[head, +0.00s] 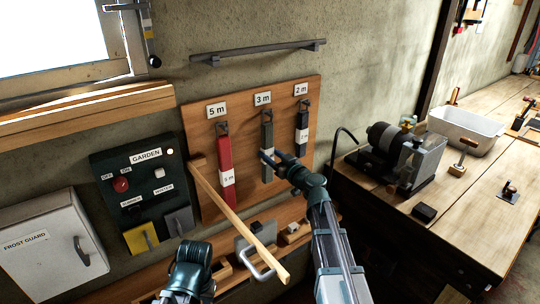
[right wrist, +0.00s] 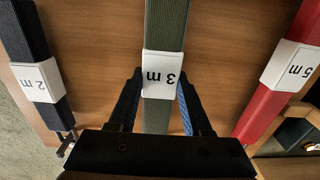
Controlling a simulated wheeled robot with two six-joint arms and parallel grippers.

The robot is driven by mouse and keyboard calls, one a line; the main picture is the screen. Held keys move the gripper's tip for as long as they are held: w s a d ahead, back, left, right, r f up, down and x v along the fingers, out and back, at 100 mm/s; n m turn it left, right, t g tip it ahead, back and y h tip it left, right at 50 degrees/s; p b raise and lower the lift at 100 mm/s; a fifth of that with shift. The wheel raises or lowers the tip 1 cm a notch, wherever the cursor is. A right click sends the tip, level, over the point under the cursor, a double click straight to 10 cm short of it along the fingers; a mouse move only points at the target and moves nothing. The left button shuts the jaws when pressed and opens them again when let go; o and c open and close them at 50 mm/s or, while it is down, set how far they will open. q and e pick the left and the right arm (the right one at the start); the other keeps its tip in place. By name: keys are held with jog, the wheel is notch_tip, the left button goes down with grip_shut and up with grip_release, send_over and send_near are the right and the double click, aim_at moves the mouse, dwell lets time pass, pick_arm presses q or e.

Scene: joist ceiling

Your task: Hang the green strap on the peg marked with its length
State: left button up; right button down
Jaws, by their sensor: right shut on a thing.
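The green strap (head: 267,131) hangs upright below the 3 m sign (head: 263,98) on the wooden peg board (head: 240,110). Its top is at the 3 m peg; I cannot tell for sure whether its loop is around the peg. In the right wrist view the strap (right wrist: 166,30) carries a white band marked 3 m, seen upside down. My right gripper (head: 266,157) is shut on the strap near this band, its blue-padded fingers (right wrist: 160,103) on either side. My left arm shows at the bottom, but its gripper fingers do not.
A red strap (head: 224,155) hangs at the 5 m sign (head: 217,110) and a dark strap (head: 302,121) at the 2 m sign (head: 301,89). A wooden bar (head: 240,218) slants before the board. A workbench (head: 440,190) with a machine stands at right.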

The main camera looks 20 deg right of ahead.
jog(key=shift+c, duration=1.3)
grip_release()
jog(key=v, duration=1.3)
jog(key=shift+s, duration=0.4)
jog(key=shift+d, duration=0.1)
